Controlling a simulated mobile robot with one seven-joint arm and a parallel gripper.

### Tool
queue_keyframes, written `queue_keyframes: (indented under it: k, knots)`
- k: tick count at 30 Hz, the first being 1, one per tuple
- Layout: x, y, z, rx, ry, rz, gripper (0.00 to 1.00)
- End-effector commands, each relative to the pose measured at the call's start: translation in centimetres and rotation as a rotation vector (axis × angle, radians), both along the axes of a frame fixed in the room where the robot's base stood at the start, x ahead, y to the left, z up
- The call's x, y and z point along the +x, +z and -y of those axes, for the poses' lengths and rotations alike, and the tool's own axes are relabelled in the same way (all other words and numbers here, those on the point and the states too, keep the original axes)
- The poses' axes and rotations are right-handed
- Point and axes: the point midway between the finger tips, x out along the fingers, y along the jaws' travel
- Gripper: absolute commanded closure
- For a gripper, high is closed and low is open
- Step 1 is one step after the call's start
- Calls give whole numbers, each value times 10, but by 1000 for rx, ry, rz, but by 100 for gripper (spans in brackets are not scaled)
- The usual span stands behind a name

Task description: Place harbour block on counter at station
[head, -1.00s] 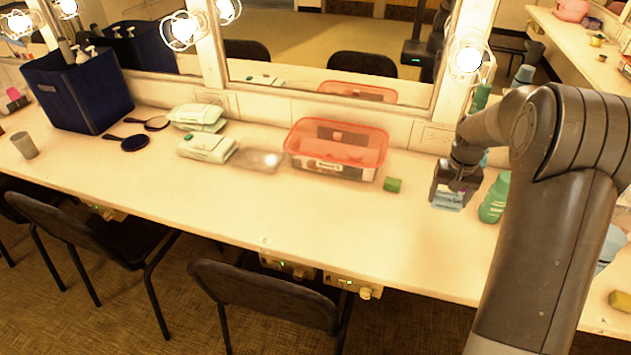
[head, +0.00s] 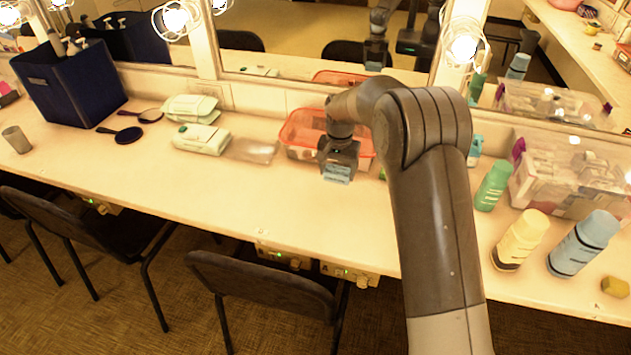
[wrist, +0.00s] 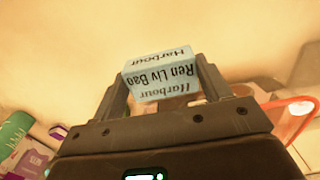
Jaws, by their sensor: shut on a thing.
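The harbour block (wrist: 163,79) is light blue with dark lettering reading "Harbour" and "Ren Liv Bao" in the wrist view. My gripper (head: 338,168) is shut on it, with one finger on each side in the wrist view (wrist: 162,88). In the head view the block (head: 337,174) hangs below my gripper, in front of the red-rimmed container. The cream counter (head: 240,190) runs along the mirrors. I cannot tell the exact gap between block and counter.
The clear container with a red rim (head: 297,138) stands behind my gripper. A green block (head: 382,174) is mostly hidden by my arm. Wipes packs (head: 203,140) and a clear flat case (head: 255,150) lie left. Bottles (head: 519,240) stand right. The counter's front is clear.

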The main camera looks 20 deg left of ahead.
Motion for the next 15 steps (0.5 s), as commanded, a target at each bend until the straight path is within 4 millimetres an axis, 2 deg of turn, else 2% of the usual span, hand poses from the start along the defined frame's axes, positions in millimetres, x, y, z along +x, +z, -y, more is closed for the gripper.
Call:
queue_keyframes:
  k: [3,6,10,15]
  knots:
    - [1,-17,-27,-1,3,-1,53]
    - [2,-26,-42,0,1,0,53]
    - [3,-31,-52,0,1,1,53]
    - [3,-44,-53,-1,0,-1,53]
